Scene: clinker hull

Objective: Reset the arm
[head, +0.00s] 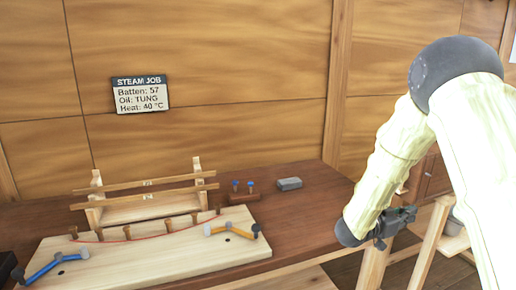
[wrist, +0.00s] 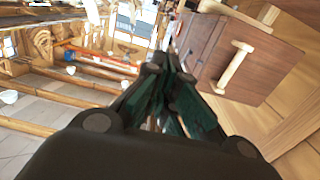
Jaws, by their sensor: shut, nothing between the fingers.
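My arm reaches down from the upper right of the head view, with its pale sleeve bent at the elbow. My gripper (head: 400,222) is beyond the right end of the workbench, clear of the things on it. In the wrist view my gripper (wrist: 172,72) shows its dark fingers together, with nothing held between them. The fingertips touch nothing that I can make out.
The workbench (head: 318,200) carries a pale board (head: 170,262) with pegs, a red curve and blue and orange jointed pieces. A wooden rack (head: 145,205), a small peg block (head: 243,198) and a grey block (head: 289,184) stand behind. A wooden stand (head: 432,240) is beside my gripper. A sign (head: 140,95) hangs on the wall.

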